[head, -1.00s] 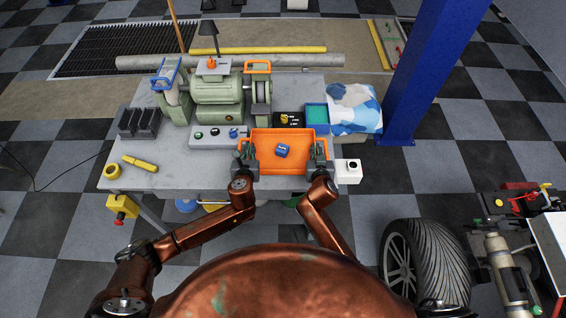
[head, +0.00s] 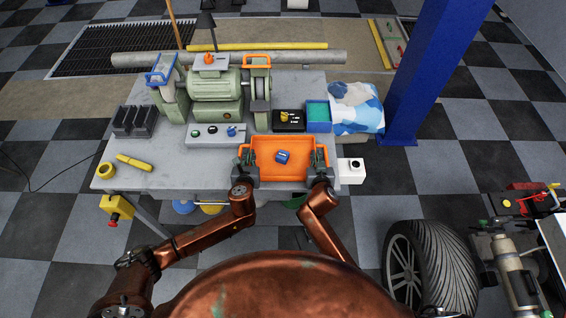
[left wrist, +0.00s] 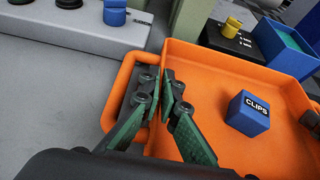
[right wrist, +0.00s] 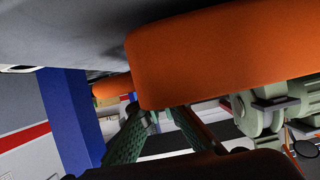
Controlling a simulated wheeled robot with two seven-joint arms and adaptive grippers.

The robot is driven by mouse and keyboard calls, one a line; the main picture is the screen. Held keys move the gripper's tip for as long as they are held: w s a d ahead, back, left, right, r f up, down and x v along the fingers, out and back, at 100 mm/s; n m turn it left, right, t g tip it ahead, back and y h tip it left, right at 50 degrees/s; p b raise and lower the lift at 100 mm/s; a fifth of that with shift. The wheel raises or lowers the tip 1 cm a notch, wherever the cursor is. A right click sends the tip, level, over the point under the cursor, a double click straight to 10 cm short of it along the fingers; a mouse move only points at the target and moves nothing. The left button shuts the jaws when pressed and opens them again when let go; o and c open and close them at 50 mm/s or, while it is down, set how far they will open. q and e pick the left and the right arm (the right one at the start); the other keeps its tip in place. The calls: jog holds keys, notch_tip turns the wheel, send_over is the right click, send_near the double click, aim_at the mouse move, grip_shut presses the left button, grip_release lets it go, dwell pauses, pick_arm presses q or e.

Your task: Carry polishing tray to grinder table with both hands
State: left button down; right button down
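The orange polishing tray (head: 262,171) is at the front of the grinder table (head: 160,176), with a blue block (head: 282,156) lying in it. In the left wrist view the block (left wrist: 248,113) reads CLIPS. My left gripper (head: 243,163) is at the tray's left side. In the left wrist view its fingers (left wrist: 163,85) straddle the left wall beside the handle, close together. My right gripper (head: 319,163) is at the right side. In the right wrist view the tray's orange side (right wrist: 220,60) hides its fingertips. I cannot tell if the tray touches the tabletop.
A green grinder (head: 216,92) stands behind the tray, with a grey switch box (head: 216,135) in front. A black box (head: 289,120) and a blue bin (head: 319,118) are just behind the tray.

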pick_arm(q)
jog(key=c, duration=2.6)
grip_release()
jog(key=shift+f, duration=0.3)
pick_arm(e)
jog(key=c, duration=2.6)
grip_release()
jog(key=shift+d+f, duration=0.1)
jog(key=shift+f, duration=0.2)
pick_arm(q)
jog(key=o, duration=0.4)
jog(key=shift+r, duration=0.1)
pick_arm(e)
jog(key=o, duration=0.4)
jog(key=shift+r, duration=0.1)
pick_arm(q)
jog(key=shift+o, duration=0.2)
pick_arm(e)
jog(key=shift+o, duration=0.2)
pick_arm(q)
jog(key=v, duration=1.1)
jog(key=shift+s+r, duration=0.15)
jog(key=shift+s, duration=0.25)
pick_arm(e)
jog(key=v, duration=1.2)
